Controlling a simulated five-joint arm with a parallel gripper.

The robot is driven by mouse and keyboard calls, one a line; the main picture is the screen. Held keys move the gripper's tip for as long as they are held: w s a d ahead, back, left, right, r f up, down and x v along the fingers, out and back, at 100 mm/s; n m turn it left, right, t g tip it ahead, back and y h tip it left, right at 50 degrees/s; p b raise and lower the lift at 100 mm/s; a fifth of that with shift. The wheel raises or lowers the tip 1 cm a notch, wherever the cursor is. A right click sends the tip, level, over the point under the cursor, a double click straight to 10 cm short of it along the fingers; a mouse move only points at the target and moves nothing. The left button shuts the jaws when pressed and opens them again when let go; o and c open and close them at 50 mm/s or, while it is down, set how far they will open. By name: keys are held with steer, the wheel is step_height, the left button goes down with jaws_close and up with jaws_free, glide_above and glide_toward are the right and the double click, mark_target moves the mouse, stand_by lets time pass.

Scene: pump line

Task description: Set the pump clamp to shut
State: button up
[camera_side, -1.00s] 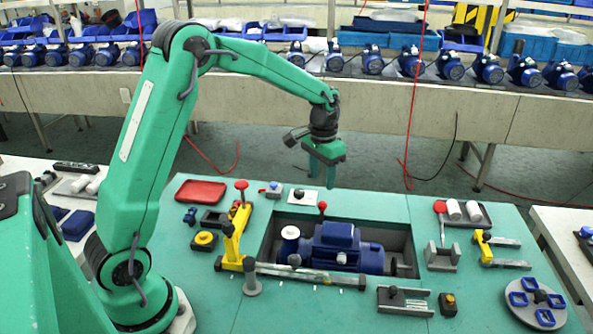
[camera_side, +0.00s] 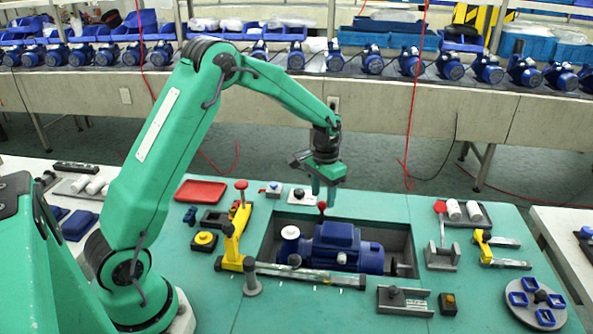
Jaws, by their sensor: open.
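A blue pump (camera_side: 338,245) lies in a dark rectangular recess in the green bench. A red knob (camera_side: 322,206) stands upright at the back of the pump; I take it as the pump clamp's handle, but its lower part is hidden behind the pump. My gripper (camera_side: 324,191) points down with its two fingers apart and empty. Its fingertips are just above or around the red knob; I cannot tell whether they touch it. A yellow bracket (camera_side: 232,247) and a metal bar (camera_side: 310,275) are at the front left of the recess.
A red-knobbed lever (camera_side: 440,207) stands right of the recess, and another red knob (camera_side: 241,185) tops a yellow toggle at left. A red tray (camera_side: 200,191), a yellow button (camera_side: 204,238) and a round grey disc (camera_side: 536,303) lie on the bench.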

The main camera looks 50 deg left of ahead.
mark_target(323, 202)
steer(key=shift+f, duration=1.7)
jaws_close()
